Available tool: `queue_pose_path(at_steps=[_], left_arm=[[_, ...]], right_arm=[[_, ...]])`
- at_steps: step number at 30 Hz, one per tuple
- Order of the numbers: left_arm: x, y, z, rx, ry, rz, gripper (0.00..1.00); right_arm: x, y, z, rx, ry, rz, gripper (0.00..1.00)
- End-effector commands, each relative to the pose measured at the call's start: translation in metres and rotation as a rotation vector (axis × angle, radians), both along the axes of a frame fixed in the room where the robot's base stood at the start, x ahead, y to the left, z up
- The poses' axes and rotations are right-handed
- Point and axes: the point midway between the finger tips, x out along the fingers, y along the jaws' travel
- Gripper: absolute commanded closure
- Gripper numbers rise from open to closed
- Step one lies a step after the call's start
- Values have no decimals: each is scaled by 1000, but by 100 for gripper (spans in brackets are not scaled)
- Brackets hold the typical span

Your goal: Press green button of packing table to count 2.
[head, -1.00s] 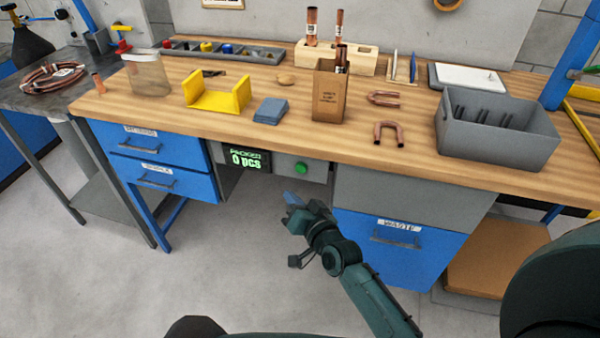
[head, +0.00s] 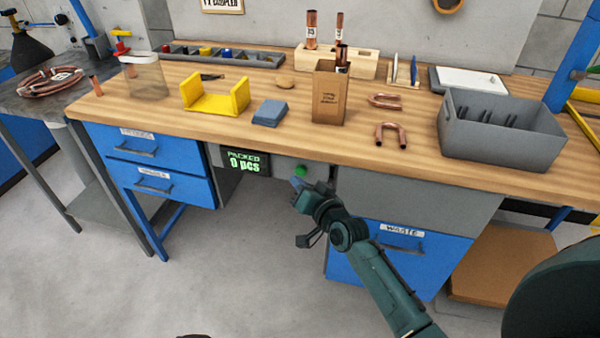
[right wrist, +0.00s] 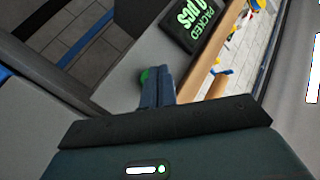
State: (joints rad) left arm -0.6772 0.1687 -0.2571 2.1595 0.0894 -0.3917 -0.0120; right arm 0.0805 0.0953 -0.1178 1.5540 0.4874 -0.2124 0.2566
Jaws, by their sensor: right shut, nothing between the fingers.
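The green button (head: 301,170) sits on the grey front panel under the table top, right of the counter display (head: 245,161), which reads "PACKED 0 pcs". My right gripper (head: 297,183) is shut and empty, its blue fingertips just below and in front of the button. In the right wrist view the shut fingers (right wrist: 157,86) overlap part of the green button (right wrist: 144,76), and the display (right wrist: 193,20) is beyond them. I cannot tell whether the fingertips touch the button. My left gripper is not in view.
The wooden packing table (head: 215,128) carries a cardboard box (head: 328,95), a yellow holder (head: 214,97), bent copper tubes (head: 390,134) and a grey bin (head: 500,145). Blue drawers (head: 160,185) are on the left and a waste drawer (head: 400,265) on the right. The space below the button panel is open.

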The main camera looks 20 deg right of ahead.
Motion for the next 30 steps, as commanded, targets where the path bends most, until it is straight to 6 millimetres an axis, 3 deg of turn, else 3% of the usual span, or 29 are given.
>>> queue_pose_path(at_steps=[30], left_arm=[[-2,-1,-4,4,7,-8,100]], right_arm=[[0,0,0,0,0,0,100]])
